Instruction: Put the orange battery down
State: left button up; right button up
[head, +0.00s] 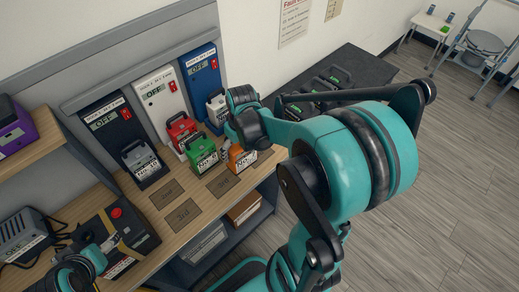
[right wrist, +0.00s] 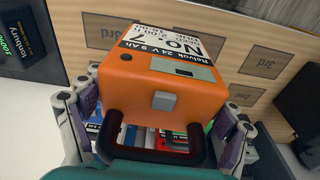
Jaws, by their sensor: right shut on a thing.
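The orange battery (head: 243,158) is a boxy pack with a white "No. 7" label and a dark handle. It fills the middle of the right wrist view (right wrist: 160,88). My right gripper (right wrist: 158,135) is shut on it, with one finger at each side near the handle. In the head view the right gripper (head: 245,130) is partly hidden by its own wrist. The battery is over the right part of the wooden counter (head: 150,213); whether it touches the wood cannot be told.
A green battery (head: 202,153) stands close left of the orange one, with a red battery (head: 181,130) behind it. Chargers reading OFF line the back, including a white one (head: 160,95) and a blue one (head: 203,80). Dark marked patches (head: 183,214) on the counter are bare.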

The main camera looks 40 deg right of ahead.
jog(key=s+d+r+p, duration=0.2)
jog(key=s+d+r, duration=0.1)
jog(key=s+d, duration=0.45)
jog(key=shift+n, duration=0.3)
jog(key=shift+w+d+f+b, duration=0.5)
jog(key=shift+w+f+b, duration=0.35)
jog(key=shift+w+f, duration=1)
jog(key=shift+w+d+f+b, duration=0.5)
jog(key=shift+w+f+b, duration=0.35)
jog(key=shift+w+f, duration=1.05)
jog(key=shift+w+d+f+b, duration=0.5)
jog(key=shift+w+f+b, duration=0.35)
jog(key=shift+w+f, duration=1)
jog(key=o, duration=1.6)
jog(key=shift+f, duration=0.1)
jog(key=shift+o, duration=0.6)
jog(key=shift+s, duration=0.1)
